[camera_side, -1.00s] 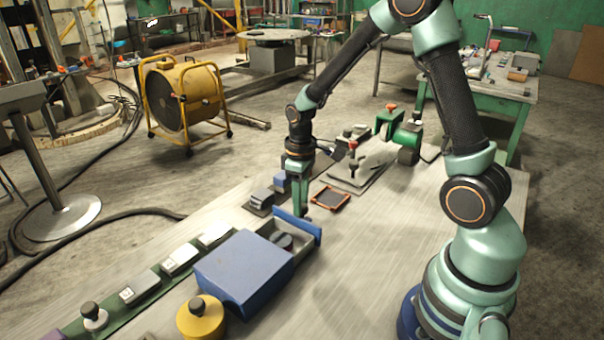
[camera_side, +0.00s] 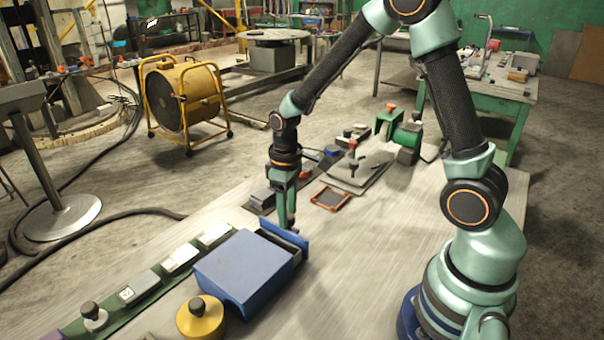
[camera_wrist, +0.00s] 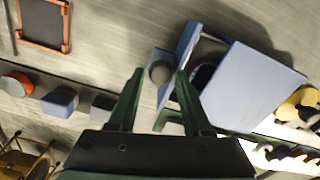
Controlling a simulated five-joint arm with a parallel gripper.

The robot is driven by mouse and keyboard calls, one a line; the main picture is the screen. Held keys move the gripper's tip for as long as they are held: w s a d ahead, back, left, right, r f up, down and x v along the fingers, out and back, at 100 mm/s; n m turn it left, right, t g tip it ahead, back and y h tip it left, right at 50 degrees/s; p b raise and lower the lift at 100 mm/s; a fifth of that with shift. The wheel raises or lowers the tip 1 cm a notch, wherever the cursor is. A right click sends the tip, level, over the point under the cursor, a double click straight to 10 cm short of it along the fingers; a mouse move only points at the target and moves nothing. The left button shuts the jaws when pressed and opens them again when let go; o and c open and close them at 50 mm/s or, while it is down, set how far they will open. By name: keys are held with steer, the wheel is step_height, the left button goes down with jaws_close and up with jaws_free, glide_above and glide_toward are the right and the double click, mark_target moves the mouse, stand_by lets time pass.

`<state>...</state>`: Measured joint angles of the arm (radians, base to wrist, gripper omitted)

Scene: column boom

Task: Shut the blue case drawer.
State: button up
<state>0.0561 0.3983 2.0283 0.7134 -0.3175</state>
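The blue case (camera_side: 240,270) sits on the table, also in the wrist view (camera_wrist: 250,80). Its drawer is partly out, and the blue drawer front (camera_side: 285,236) stands a short way off the case on the far side. Part of a dark object shows in the gap behind the front in the wrist view. My gripper (camera_side: 290,226) is low at the outer face of the drawer front. In the wrist view my gripper (camera_wrist: 160,72) is open, with a round grey knob on the drawer front (camera_wrist: 186,46) seen between its fingertips. I cannot tell whether they touch.
A yellow round container (camera_side: 200,318) stands beside the case. A green strip with switch blocks (camera_side: 180,258) runs along the left. An orange-rimmed tray (camera_side: 330,198) and a grey block (camera_side: 262,197) lie beyond the gripper. The table right of the case is clear.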

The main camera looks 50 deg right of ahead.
steer(key=shift+o, duration=0.6)
step_height(320, 180, up, 12)
stand_by(0.5)
step_height(320, 180, down, 12)
steer(key=n, duration=1.2)
steer(key=shift+s+f, duration=0.15)
